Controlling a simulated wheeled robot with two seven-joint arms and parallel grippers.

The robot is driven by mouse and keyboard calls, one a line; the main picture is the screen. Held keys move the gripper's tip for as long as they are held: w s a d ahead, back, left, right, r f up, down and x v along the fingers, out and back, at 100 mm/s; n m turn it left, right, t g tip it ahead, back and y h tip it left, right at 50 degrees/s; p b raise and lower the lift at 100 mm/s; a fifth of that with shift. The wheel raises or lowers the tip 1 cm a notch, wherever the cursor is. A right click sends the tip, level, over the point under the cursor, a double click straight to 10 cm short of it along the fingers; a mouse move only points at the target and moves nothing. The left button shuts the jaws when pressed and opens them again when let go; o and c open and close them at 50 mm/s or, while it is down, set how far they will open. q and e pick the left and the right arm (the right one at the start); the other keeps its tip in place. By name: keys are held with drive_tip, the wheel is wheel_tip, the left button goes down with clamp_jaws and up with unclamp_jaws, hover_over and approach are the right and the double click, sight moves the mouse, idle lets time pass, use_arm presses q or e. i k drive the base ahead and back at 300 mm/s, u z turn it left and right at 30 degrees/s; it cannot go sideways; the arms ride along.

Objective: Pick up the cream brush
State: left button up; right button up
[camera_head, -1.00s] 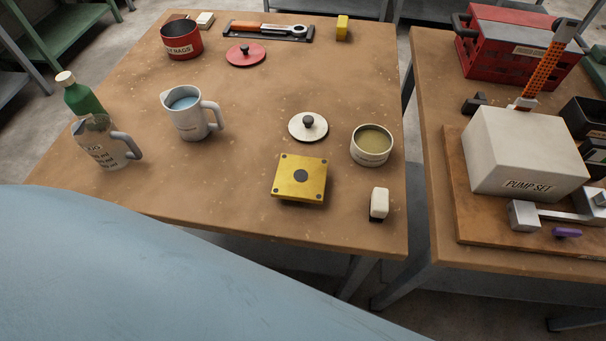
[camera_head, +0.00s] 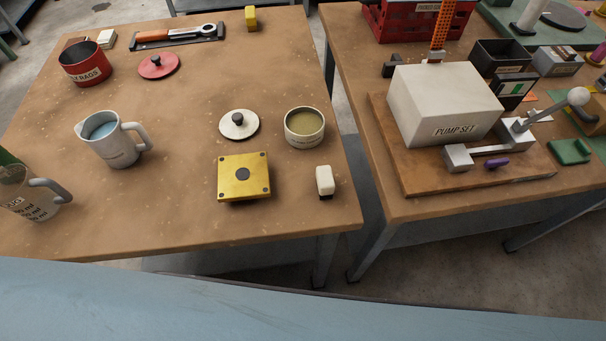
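A small cream block with a dark underside, which looks like the cream brush (camera_head: 324,181), stands near the right front corner of the left table (camera_head: 130,215). It is just right of a yellow square plate (camera_head: 244,189) and below a round tin (camera_head: 305,143), touching neither. Neither of my grippers is in view.

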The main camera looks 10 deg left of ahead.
sight(324, 179)
drive_tip(key=u, duration=2.7)
drive_tip(key=k, duration=1.35)
drive_tip(key=z, duration=0.55)
